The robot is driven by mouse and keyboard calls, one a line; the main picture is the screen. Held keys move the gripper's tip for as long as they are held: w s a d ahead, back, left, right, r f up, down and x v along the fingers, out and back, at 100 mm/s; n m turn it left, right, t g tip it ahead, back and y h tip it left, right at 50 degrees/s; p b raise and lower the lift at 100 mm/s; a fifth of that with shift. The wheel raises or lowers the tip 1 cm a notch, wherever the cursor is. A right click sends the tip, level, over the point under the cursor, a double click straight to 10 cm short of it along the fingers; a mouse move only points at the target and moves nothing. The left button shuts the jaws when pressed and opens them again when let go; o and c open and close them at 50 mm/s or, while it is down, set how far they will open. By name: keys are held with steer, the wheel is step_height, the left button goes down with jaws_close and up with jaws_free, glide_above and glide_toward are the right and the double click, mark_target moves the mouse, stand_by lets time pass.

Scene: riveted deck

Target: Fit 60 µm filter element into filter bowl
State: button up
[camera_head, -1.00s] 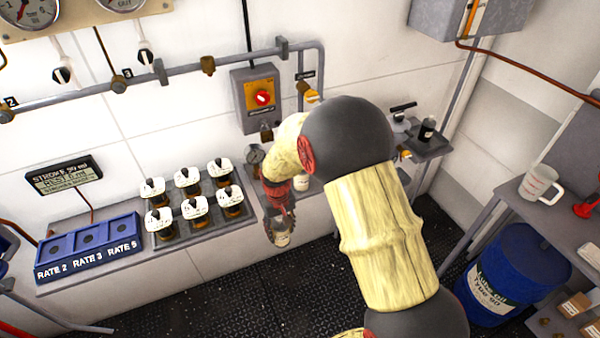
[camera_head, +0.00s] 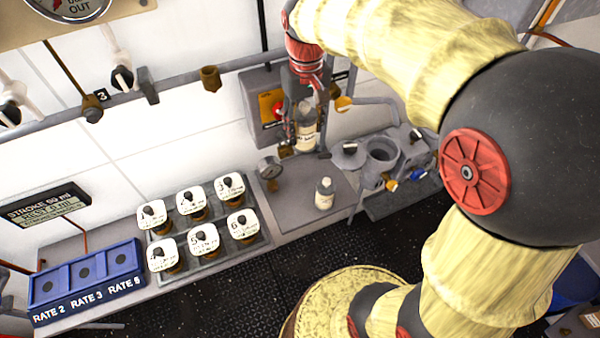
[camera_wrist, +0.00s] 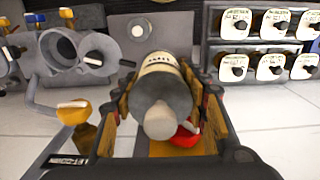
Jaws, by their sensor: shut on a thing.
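My gripper (camera_head: 302,122) is shut on a pale-labelled cylinder (camera_head: 306,138), held raised in front of the wall by the grey switch box. The wrist view shows the held cylinder (camera_wrist: 158,72) between both jaws, its dark grey end and round knob toward the camera. It looks like a filter element, but its label is too small to read. A similar labelled piece (camera_head: 325,194) stands upright on the bench below. An open grey round bowl (camera_head: 382,153), seemingly the filter bowl, stands to the right of my gripper, apart from it; it also shows in the wrist view (camera_wrist: 62,47).
A rack of several labelled jars (camera_head: 205,225) stands left on the bench, beside a blue RATE box (camera_head: 85,278). A pipe (camera_head: 180,95) runs along the wall. A yellow-handled valve (camera_head: 343,103) is close to my gripper.

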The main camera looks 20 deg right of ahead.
step_height(320, 180, down, 28)
steer(key=b, duration=0.5)
steer(key=shift+r+b, duration=0.15)
steer(key=shift+b, duration=0.2)
steer(key=o, duration=1.3)
